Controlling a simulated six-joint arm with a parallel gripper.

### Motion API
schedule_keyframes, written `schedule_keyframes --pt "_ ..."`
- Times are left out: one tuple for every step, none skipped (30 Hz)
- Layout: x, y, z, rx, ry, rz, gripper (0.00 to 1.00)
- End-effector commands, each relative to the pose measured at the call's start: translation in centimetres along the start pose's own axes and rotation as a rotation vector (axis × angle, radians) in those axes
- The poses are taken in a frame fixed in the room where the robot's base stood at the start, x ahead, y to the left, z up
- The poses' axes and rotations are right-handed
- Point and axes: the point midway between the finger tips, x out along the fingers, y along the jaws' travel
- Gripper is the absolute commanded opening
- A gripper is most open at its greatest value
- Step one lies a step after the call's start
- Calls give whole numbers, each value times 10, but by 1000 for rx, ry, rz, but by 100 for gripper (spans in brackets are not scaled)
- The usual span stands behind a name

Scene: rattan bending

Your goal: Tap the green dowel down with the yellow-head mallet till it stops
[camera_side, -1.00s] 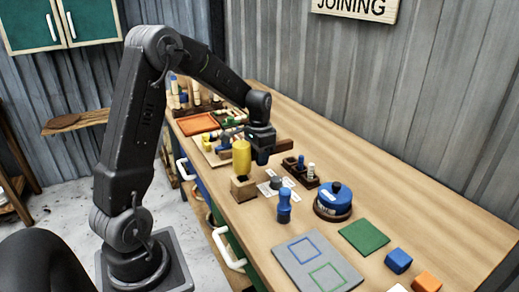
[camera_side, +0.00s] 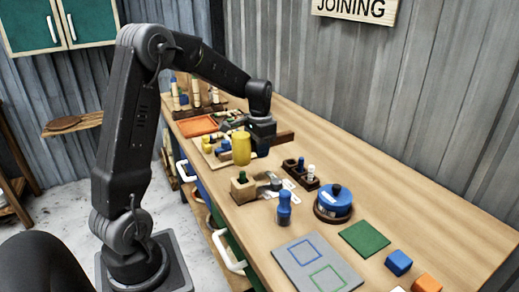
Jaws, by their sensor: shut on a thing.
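A wooden block (camera_side: 243,190) stands near the bench's left edge. The green dowel (camera_side: 242,176) is upright in its top, with only a short end showing. The yellow-head mallet (camera_side: 241,149) is held above the dowel, with a small gap below the head. Its brown handle (camera_side: 284,137) sticks out to the right behind my gripper (camera_side: 262,147). My gripper is shut on the handle; its fingertips are partly hidden. How deep the dowel sits inside the block is hidden.
A blue peg-like piece (camera_side: 284,208) and a round blue container (camera_side: 334,200) stand in front and right of the block. A dark rack (camera_side: 302,174) with pegs is behind. A grey board (camera_side: 316,264) lies at the front.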

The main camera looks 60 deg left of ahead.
Motion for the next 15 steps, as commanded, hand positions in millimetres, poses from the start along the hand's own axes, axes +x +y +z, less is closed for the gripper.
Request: schedule_keyframes --pt "2 0 0 0 0 0 0" --pt "3 0 0 0 -1 1 0" --pt "5 0 0 0 -1 1 0" --pt "6 0 0 0 -1 1 0" --pt "6 0 0 0 -1 1 0" --pt "6 0 0 0 -1 0 0" --pt "6 0 0 0 0 0 0" --pt "6 0 0 0 0 0 0" --pt "6 0 0 0 0 0 0" --pt "6 0 0 0 0 0 0" --pt "6 0 0 0 0 0 0" --pt "6 0 0 0 0 0 0" --pt "6 0 0 0 0 0 0" --pt "6 0 0 0 0 0 0" --pt "6 0 0 0 0 0 0"
